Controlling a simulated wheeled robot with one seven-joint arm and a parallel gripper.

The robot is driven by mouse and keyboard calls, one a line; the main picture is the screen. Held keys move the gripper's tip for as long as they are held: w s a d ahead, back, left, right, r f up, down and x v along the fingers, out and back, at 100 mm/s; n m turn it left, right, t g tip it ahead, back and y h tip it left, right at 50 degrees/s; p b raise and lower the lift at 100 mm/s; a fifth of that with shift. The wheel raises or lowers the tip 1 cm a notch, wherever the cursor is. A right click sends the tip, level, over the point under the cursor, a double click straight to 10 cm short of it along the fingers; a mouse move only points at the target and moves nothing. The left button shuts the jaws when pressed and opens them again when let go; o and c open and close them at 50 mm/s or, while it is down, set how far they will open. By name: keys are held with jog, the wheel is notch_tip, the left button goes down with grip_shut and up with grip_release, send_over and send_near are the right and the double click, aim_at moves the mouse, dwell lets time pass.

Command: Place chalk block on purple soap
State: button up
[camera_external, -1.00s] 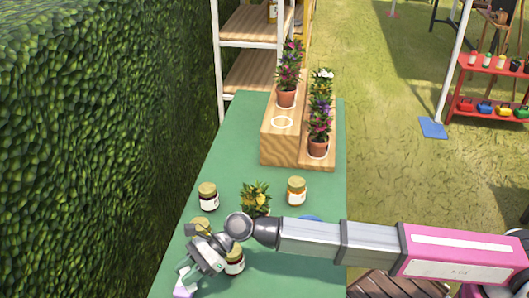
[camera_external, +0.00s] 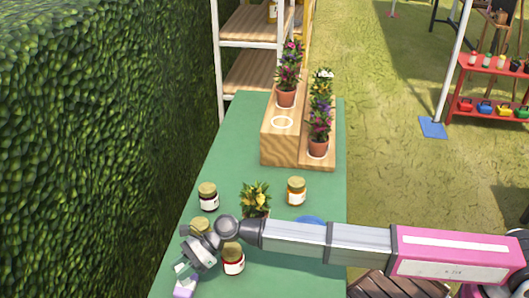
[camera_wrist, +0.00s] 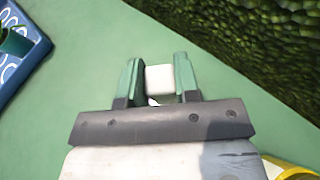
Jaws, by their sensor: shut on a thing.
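My gripper (camera_external: 183,276) is over the near left part of the green table in the external view. In the wrist view, my gripper (camera_wrist: 159,80) has its green fingers closed on the sides of a small white chalk block (camera_wrist: 159,79). A pale purple block (camera_external: 184,289), which looks like the soap, shows at the fingertips near the table's left edge in the external view. No purple shows in the wrist view, where the chalk block and gripper may hide it. I cannot tell whether the chalk block touches the soap.
Jars stand close to my gripper: a red one (camera_external: 234,260), a gold-lidded one (camera_external: 200,227) and a dark one (camera_external: 208,197). Beyond are a yellow-leaved plant (camera_external: 256,198) and an orange jar (camera_external: 297,191). A hedge (camera_external: 90,150) borders the left. A blue patterned object (camera_wrist: 22,55) shows in the wrist view.

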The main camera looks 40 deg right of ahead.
jog(key=o, duration=0.9)
jog(key=shift+f, duration=0.1)
jog(key=shift+o, duration=0.2)
jog(key=shift+r, duration=0.2)
jog(key=v, duration=1.2)
jog(key=shift+f, duration=0.1)
